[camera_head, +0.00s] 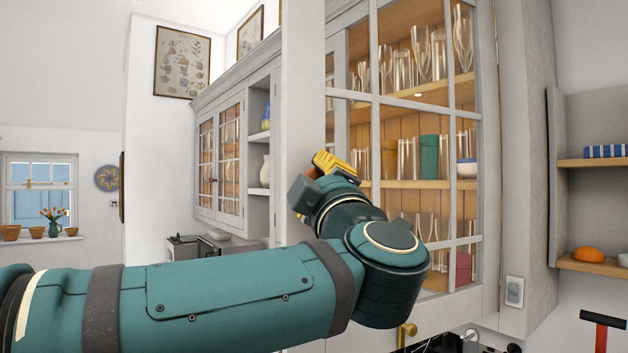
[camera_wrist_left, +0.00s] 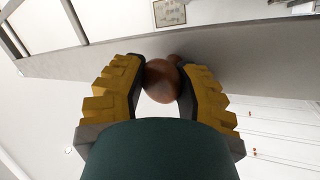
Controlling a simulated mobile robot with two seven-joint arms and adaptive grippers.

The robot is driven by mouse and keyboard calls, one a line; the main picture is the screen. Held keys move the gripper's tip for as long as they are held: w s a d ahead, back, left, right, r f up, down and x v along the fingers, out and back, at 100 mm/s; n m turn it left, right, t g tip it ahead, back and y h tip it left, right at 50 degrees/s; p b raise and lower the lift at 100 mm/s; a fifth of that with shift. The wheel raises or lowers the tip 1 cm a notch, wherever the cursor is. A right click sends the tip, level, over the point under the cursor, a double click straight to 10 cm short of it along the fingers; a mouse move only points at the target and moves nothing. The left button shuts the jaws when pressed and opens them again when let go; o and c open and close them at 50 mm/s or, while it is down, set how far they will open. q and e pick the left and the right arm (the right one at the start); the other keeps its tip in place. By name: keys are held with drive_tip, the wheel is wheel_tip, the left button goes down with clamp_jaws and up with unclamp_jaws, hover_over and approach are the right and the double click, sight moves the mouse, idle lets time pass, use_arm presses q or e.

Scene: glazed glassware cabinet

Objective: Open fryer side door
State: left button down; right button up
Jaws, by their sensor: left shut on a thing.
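A tall pale cabinet with a glazed door (camera_head: 374,60) stands in the middle of the head view. Its shelves of glassware show behind the panes. No fryer is recognisable. My left gripper (camera_head: 325,165) is at the door's left side, with its yellow finger pads in sight. In the left wrist view my left gripper (camera_wrist_left: 162,85) has its fingers closed around a round brown knob (camera_wrist_left: 162,78), one on each side. The knob sits by a pale grey frame (camera_wrist_left: 240,65). I cannot tell whether the door is ajar. My right gripper is not in view.
Several glasses (camera_head: 403,70) and a green canister (camera_head: 429,155) stand on the shelves. A brass knob (camera_head: 407,330) shows below the door. Open shelves with an orange object (camera_head: 588,254) are at the right. A second glazed cabinet (camera_head: 229,160) stands farther back at the left.

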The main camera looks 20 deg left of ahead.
use_arm(q)
drive_tip(key=shift+s+d+f, duration=0.2)
drive_tip(key=shift+d, duration=0.2)
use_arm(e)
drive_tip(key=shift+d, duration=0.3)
use_arm(q)
drive_tip(key=c, duration=0.6)
unclamp_jaws()
drive_tip(key=shift+a, duration=0.1)
drive_tip(key=shift+r, duration=0.1)
drive_tip(key=v, duration=1.2)
